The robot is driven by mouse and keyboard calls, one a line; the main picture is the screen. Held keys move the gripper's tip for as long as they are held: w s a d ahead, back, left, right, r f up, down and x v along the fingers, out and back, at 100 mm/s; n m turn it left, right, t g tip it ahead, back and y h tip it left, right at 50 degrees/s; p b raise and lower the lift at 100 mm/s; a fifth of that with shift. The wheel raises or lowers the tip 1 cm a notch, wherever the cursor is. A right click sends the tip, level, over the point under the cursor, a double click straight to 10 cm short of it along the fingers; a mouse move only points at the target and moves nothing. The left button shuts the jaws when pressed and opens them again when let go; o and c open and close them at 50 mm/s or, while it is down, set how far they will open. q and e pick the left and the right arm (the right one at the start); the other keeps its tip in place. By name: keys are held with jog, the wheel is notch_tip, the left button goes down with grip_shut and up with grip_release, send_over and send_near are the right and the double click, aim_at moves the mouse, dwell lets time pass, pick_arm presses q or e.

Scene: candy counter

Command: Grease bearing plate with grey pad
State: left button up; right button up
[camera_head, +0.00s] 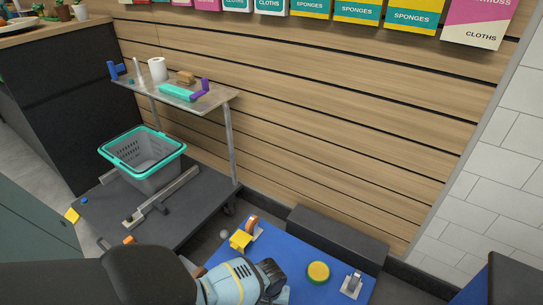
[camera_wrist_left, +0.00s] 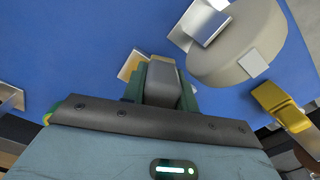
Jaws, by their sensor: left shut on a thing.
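My left gripper (camera_wrist_left: 163,95) is low over the blue work surface (camera_wrist_left: 90,30), with green fingers shut on a grey block that looks like the grey pad (camera_wrist_left: 163,84). In the head view my left gripper (camera_head: 268,283) reaches in from the bottom left; its fingertips and what they hold are mostly hidden there. A metal piece (camera_head: 351,284) stands on the blue surface at right. I cannot tell which metal part is the bearing plate. My right gripper is not in view.
A yellow round thing (camera_head: 318,272) and a yellow block (camera_head: 241,240) are on the blue surface. The wrist view shows a large beige disc (camera_wrist_left: 235,50) beside the gripper. A grey basket (camera_head: 150,172) stands on a cart at left. A black box (camera_head: 337,238) borders the surface's back.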

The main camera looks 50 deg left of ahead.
pick_arm(q)
jog(key=shift+w+d+f+b, duration=0.15)
jog(key=shift+w+b, duration=0.35)
jog(key=shift+w, duration=0.45)
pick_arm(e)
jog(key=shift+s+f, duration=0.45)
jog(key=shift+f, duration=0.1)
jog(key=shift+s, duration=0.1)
pick_arm(q)
jog(key=shift+w, duration=0.1)
jog(key=shift+w+d, duration=0.1)
jog(key=shift+w, duration=0.3)
jog(key=shift+s, duration=0.1)
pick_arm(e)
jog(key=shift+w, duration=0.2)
